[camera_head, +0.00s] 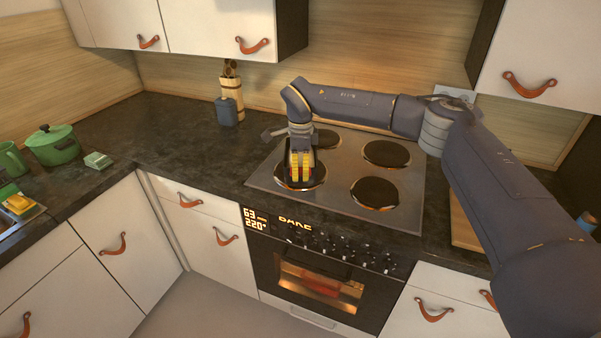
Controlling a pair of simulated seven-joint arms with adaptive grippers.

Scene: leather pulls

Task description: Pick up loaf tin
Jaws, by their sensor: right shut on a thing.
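My right gripper (301,175) is over the front left burner (316,182) of the stove, pointing down, with red and yellow at its fingertips. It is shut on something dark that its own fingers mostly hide. I cannot make out its shape or tell if it is the loaf tin. No loaf tin shows clearly anywhere else. A reddish shape (308,281) glows behind the oven window, and I cannot tell what it is. My left gripper is not in view.
The stove top (335,196) has several round burners. A utensil holder (232,95) and a blue-grey container (226,112) stand behind it to the left. A green pot (53,147) is at far left. The dark counter (165,140) between is clear. Upper cabinets (222,28) hang above.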

